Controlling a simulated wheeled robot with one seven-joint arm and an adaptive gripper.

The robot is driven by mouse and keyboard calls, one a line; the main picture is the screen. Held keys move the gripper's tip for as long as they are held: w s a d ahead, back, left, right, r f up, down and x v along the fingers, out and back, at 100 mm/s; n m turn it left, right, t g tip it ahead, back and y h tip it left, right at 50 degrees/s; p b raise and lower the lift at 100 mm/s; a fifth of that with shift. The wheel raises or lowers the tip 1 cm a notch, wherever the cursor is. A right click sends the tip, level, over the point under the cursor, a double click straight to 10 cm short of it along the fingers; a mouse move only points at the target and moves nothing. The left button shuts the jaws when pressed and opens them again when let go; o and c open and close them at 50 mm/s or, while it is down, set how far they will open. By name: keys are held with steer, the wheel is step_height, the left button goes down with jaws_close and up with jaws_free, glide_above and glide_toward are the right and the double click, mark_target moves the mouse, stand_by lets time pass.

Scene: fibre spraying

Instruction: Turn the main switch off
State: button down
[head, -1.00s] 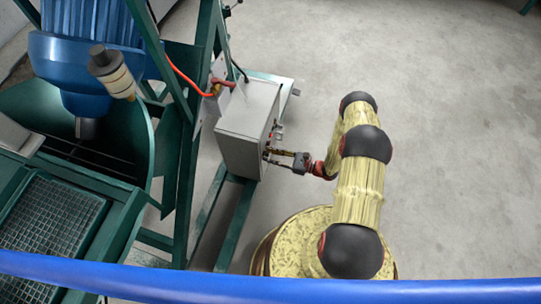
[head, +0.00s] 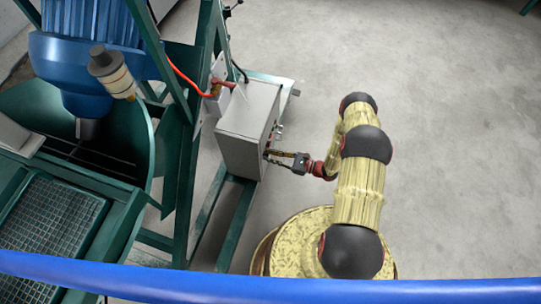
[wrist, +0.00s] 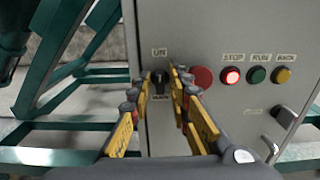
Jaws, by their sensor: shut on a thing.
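The main switch (wrist: 160,77) is a small dark knob on the grey control box, with a label above it and a "MAIN" label below. My gripper (wrist: 159,80) has its yellow fingers on either side of the knob and is shut on it. The fingers partly hide the knob, so its exact angle is hard to tell. In the head view my gripper (head: 268,155) reaches the right face of the control box (head: 250,110); the switch itself is too small to make out there.
Right of the switch are a red round button (wrist: 203,78), a lit red STOP light (wrist: 232,75), a green RUN button (wrist: 257,75) and a yellow BACK button (wrist: 282,75). Green frame (head: 205,215) stands left; open floor (head: 450,150) lies right.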

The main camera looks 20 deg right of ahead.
steer(key=shift+s+a+f+n, duration=0.1)
steer(key=shift+n, duration=4.3)
steer(key=shift+s+f+n, duration=0.1)
steer(key=shift+n, duration=4.3)
steer(key=c, duration=1.9)
jaws_free()
